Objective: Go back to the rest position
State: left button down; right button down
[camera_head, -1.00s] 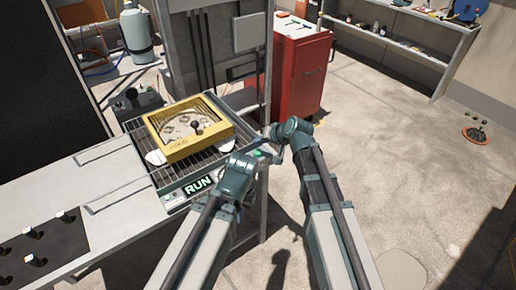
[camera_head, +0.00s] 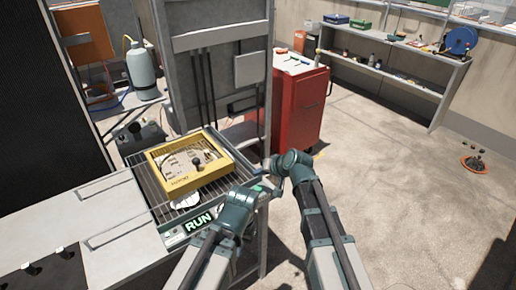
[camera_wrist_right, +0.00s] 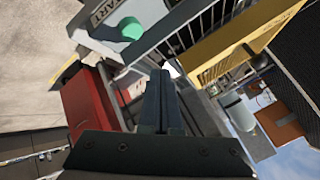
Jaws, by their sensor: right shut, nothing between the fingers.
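My right gripper (camera_head: 258,171) is at the right edge of the wire rack, at the end of the right arm. In the right wrist view its fingers (camera_wrist_right: 163,98) are pressed together with nothing between them. It is clear of the yellow frame (camera_head: 176,183), which lies on the rack (camera_head: 152,190) with a pale panel and a black knob inside. My left arm (camera_head: 235,208) reaches up from the bottom, close to the right one.
A lit RUN sign (camera_head: 199,223) is on the rack's front. A green button (camera_wrist_right: 131,28) shows by START lettering in the wrist view. A red tool cabinet (camera_head: 298,108) stands behind, with a shelf (camera_head: 395,75) beyond. Floor (camera_head: 400,180) on the right is mostly open.

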jog(key=s+d+f+n+g+h, duration=0.1)
jog(key=s+f+g+h, duration=0.1)
jog(key=s, duration=0.6)
jog(key=s+d+f+n+g+h, duration=0.1)
jog(key=s+d+n+g+h, duration=0.1)
jog(key=s, duration=0.7)
jog(key=s+d+f+n+g+h, duration=0.1)
jog(key=s+d+f+g+h, duration=0.1)
jog(key=s, duration=0.6)
jog(key=shift+s+d+f+g+h+p, duration=0.25)
jog(key=shift+s+f+g+h+p, duration=0.15)
jog(key=shift+g+h, duration=0.3)
jog(key=shift+r, duration=0.1)
dwell(1.1)
